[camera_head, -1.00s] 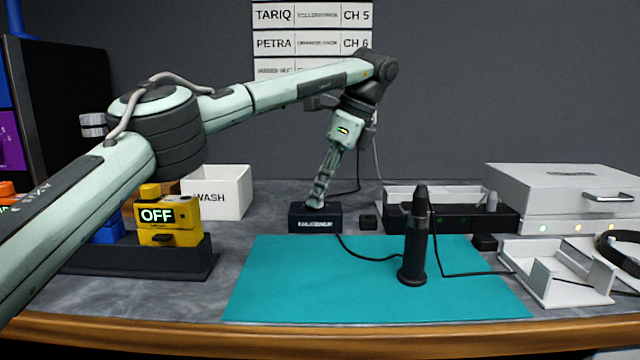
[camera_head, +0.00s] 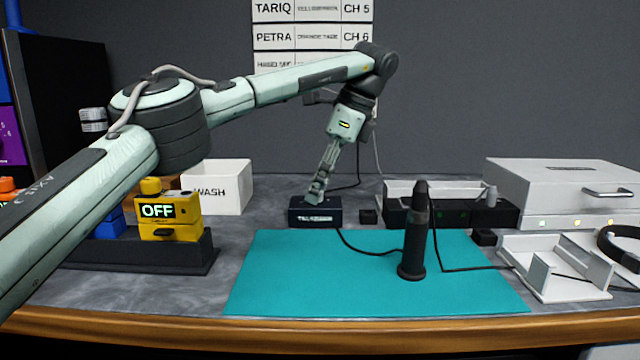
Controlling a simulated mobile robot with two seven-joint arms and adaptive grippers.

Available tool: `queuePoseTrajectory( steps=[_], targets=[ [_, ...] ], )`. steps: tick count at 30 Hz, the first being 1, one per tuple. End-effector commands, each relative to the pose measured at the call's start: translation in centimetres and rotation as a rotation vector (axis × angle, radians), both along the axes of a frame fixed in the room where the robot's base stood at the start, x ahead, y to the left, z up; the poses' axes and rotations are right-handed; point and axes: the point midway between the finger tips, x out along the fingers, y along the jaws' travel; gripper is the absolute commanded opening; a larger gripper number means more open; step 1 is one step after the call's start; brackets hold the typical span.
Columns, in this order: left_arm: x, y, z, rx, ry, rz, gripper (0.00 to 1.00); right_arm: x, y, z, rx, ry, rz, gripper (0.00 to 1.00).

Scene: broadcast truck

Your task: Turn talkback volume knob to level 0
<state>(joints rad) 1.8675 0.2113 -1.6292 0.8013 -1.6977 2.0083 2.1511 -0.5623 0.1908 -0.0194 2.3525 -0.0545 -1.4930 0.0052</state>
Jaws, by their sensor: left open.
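The talkback box (camera_head: 316,217) is a small black box with a white label on its front, behind the teal mat. My left gripper (camera_head: 315,198) points down at the top of this box, its fingertips at or just above it. The jaws are open. The volume knob is not visible; the fingers cover the top of the box, and I cannot tell whether they touch the knob. My right gripper is not in view.
A black upright microphone (camera_head: 413,235) stands on the teal mat (camera_head: 300,285). A yellow pack reading OFF (camera_head: 170,212) sits in a dark rack at left. A white WASH bin (camera_head: 220,188) stands behind it. White trays and a case (camera_head: 560,185) fill the right.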

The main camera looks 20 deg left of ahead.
Motion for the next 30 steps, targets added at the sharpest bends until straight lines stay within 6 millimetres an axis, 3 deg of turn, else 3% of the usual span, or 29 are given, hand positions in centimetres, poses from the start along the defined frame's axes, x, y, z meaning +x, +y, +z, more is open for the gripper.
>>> queuePoseTrajectory(
  steps=[5, 14, 18, 30],
  targets=[
    [0.0, -0.2, 0.4, 0.001, 0.000, -0.001, 0.44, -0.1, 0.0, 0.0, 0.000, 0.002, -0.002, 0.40],
    [0.2, -2.1, 4.9, 0.003, -0.005, 0.001, 0.44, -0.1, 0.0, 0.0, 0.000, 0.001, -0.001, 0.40],
    [0.2, -2.6, 6.1, 0.003, 0.000, 0.002, 0.44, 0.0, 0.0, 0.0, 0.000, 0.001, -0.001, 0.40],
    [0.2, -2.9, 7.0, 0.000, -0.001, 0.000, 0.44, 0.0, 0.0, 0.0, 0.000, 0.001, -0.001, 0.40]
  ],
)
